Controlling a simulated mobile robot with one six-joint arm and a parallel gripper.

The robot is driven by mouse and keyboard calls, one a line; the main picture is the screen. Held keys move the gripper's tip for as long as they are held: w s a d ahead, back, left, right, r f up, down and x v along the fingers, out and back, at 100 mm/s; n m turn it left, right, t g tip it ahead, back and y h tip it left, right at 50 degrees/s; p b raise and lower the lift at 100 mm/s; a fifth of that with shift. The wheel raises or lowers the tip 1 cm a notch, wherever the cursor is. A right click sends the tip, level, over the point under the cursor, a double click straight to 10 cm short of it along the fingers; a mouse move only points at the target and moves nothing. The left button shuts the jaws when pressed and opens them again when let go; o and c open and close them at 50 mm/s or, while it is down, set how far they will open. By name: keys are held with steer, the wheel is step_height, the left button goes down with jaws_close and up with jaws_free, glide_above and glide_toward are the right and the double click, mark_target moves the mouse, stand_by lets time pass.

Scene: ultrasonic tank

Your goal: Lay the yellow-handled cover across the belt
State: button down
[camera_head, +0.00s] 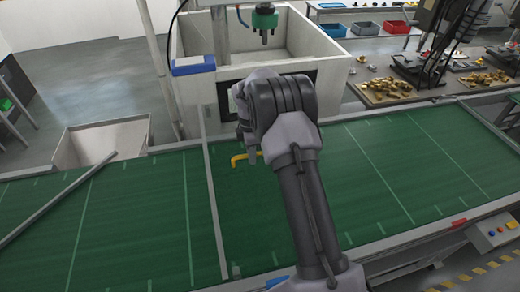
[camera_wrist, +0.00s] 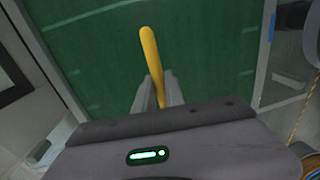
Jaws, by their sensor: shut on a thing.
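The cover's yellow handle (camera_head: 240,158) shows beside my gripper (camera_head: 252,153) in the head view, low over the green belt (camera_head: 135,205). In the wrist view my gripper (camera_wrist: 159,94) is shut on the yellow handle (camera_wrist: 149,48), which sticks out past the fingers. Green surface fills the space behind the handle. I cannot tell the cover's panel from the belt, and my arm hides part of this area in the head view.
A thin grey bar (camera_head: 213,190) crosses the belt left of my gripper. Another grey bar (camera_head: 55,208) slants across the belt's left part. A white tank (camera_head: 325,45) stands behind the belt. A control box (camera_head: 495,235) is at right. The belt's right part looks clear.

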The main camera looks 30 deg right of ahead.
mark_target(252, 170)
steer(key=shift+f+b, duration=2.75)
steer(key=shift+f, duration=0.7)
steer(key=shift+s, duration=0.15)
steer(key=shift+s+a, duration=0.15)
steer(key=shift+s, duration=0.2)
steer(key=shift+r, duration=0.1)
steer(key=shift+f+b, duration=0.5)
steer(key=shift+f, duration=0.95)
steer(key=c, duration=1.3)
jaws_free()
steer(key=shift+f, duration=0.1)
